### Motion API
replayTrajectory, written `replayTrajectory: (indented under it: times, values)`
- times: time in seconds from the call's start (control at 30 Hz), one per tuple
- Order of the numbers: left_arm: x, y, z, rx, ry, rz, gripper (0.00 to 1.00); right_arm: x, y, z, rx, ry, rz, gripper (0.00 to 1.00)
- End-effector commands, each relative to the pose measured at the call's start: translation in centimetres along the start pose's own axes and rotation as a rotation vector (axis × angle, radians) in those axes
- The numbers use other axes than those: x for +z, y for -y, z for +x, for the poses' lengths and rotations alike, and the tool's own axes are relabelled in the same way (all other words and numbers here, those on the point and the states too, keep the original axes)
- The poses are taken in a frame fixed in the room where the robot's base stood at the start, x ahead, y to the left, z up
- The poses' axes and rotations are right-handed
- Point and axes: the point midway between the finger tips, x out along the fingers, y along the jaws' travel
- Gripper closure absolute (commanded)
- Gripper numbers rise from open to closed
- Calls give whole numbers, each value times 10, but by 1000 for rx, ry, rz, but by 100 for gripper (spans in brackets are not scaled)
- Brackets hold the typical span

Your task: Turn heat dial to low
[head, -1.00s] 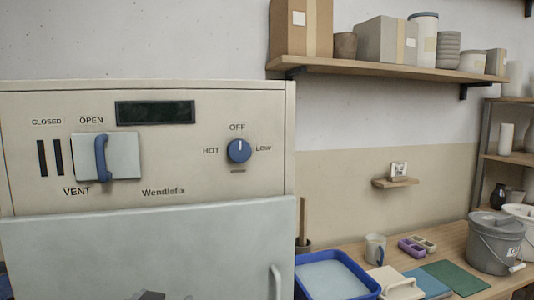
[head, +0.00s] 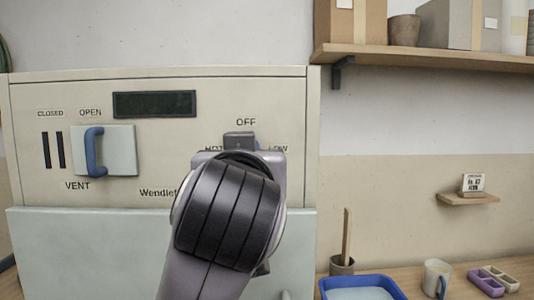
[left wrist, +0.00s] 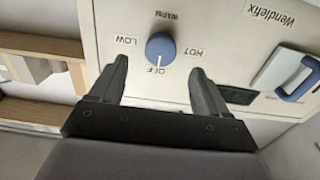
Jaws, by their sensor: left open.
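The blue heat dial (left wrist: 160,47) is on the pale kiln panel (left wrist: 220,40), with OFF, LOW, HOT and WARM labels around it. In the left wrist view, which shows the panel upside down, its white pointer mark faces OFF. My left gripper (left wrist: 160,66) is open, with one finger towards the LOW side and one towards the HOT side. Neither finger visibly touches the dial. In the head view my left gripper (head: 240,141) and wrist cover nearly all of the dial. My right gripper is not in view.
A blue vent handle (head: 94,151) on a slider plate is left of the dial, below a dark display (head: 155,104). A wooden shelf (head: 430,57) with boxes is at upper right. A blue tray (head: 358,284) and a mug (head: 436,279) stand on the bench at lower right.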

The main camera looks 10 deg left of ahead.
Motion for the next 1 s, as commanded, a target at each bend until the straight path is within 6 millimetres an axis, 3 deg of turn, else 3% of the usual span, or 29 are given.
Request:
replayTrajectory:
  times: [0.13,0.5,0.87,0.9,1.0]
  values:
    - [-2,1,10,-6,-1,-1,24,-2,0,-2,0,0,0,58]
    - [-2,1,62,-4,0,0,24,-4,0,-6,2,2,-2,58]
    - [-1,1,70,-2,-1,-3,24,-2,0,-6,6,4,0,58]
    - [-1,1,70,-2,-1,-3,30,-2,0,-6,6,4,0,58]
    - [-1,1,70,-2,-1,-2,63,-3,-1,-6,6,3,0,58]
